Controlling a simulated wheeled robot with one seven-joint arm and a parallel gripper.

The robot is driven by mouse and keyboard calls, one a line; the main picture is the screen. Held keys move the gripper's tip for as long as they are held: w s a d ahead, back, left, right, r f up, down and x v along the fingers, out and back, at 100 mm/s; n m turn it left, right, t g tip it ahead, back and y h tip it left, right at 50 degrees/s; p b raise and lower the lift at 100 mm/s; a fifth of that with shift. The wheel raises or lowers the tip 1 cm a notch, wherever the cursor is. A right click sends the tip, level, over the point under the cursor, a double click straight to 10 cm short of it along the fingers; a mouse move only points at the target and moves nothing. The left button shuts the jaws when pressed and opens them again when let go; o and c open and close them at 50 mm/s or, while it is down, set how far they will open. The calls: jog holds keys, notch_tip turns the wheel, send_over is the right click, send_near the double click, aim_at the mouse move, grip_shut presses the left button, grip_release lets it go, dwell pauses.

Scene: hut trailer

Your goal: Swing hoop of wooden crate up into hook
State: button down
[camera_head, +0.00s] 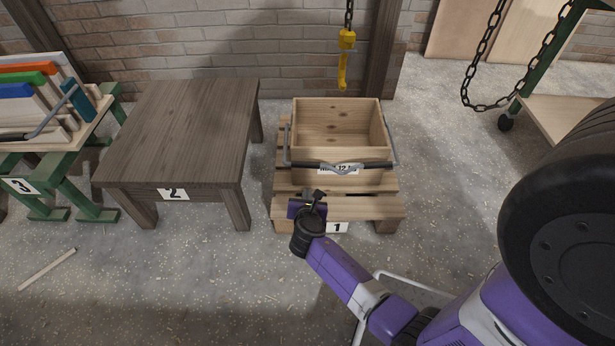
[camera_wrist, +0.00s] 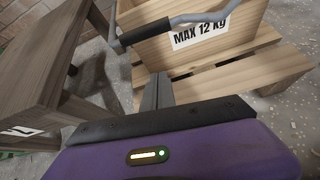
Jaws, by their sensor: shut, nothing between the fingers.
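The open wooden crate (camera_head: 340,115) stands upright on a pallet in the head view; its front, marked "MAX 12 Kg", shows in the wrist view (camera_wrist: 240,45). The hoop also shows at the top of the wrist view (camera_wrist: 205,18). The yellow hook (camera_head: 344,60) hangs on a chain above and behind the crate. My gripper (camera_head: 318,194) is shut and empty, in front of the hoop and apart from it. Its fingers show in the wrist view (camera_wrist: 157,92).
The pallet (camera_head: 385,208) carries label 1. A brown table (camera_head: 180,130) with label 2 stands left of it. A green bench (camera_head: 50,160) with label 3 is far left. A loose chain (camera_head: 490,100) hangs at the right. A stick (camera_head: 47,269) lies on the floor.

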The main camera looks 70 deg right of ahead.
jog(key=w+d+f+n+b, duration=0.1)
jog(key=w+d+f+b, duration=0.2)
jog(key=d+f+b, duration=0.35)
notch_tip(320, 180, up, 6)
jog(key=d+p, duration=0.1)
jog(key=d, duration=0.1)
jog(key=shift+w+d+f, duration=0.2)
jog(key=shift+w+f, duration=0.05)
jog(key=shift+w, duration=0.05)
jog(key=shift+r+p, duration=0.1)
jog(key=shift+p, duration=0.25)
